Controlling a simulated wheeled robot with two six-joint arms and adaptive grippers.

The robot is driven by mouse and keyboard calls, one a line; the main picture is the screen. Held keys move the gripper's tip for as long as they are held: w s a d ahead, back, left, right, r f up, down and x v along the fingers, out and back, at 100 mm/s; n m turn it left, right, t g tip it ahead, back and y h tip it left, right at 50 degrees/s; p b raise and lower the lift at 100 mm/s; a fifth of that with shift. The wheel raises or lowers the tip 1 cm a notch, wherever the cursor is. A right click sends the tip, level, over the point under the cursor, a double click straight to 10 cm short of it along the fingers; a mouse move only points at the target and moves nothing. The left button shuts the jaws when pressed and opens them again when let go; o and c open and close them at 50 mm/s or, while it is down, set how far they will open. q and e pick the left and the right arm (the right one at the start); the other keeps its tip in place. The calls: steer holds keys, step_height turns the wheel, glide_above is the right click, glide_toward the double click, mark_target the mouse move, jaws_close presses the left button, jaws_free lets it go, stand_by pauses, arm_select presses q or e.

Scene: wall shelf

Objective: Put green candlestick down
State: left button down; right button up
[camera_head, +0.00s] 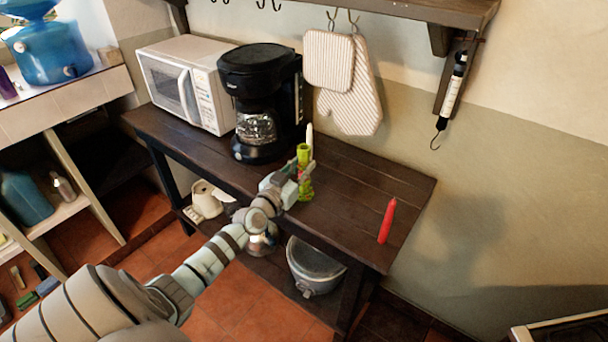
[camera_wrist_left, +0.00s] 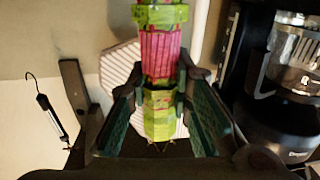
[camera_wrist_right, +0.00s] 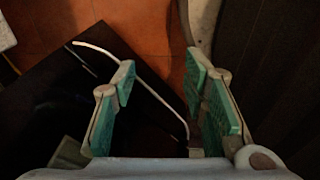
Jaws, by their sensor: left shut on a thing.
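The green candlestick (camera_head: 304,155) is at the middle of the dark wooden table, just right of the coffee maker, with a pale candle (camera_head: 309,134) showing above it. It looks upright; I cannot tell whether its base touches the tabletop. My left gripper (camera_head: 290,184) reaches over the table's front edge and is shut on it. In the left wrist view the candlestick (camera_wrist_left: 162,60), green with a pink ribbed section, stands between the two fingers. My right gripper (camera_wrist_right: 165,90) is open and empty; it shows only in the right wrist view.
On the table (camera_head: 345,180) stand a black coffee maker (camera_head: 258,75), a white microwave (camera_head: 185,80) and, at the right end, a red candle (camera_head: 387,221). The tabletop between candlestick and red candle is clear. Mitts (camera_head: 345,95) hang behind.

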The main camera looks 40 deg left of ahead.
arm_select(q)
steer(key=c, duration=1.5)
jaws_free()
steer(key=shift+o, duration=0.2)
steer(key=shift+r, duration=0.1)
steer(key=shift+s+r+p, duration=0.1)
steer(key=shift+s+p, duration=0.15)
steer(key=shift+p, duration=0.1)
steer(key=s+d+p, duration=0.1)
steer(key=s+p, duration=0.3)
steer(key=s, duration=0.7)
steer(key=shift+s, duration=0.25)
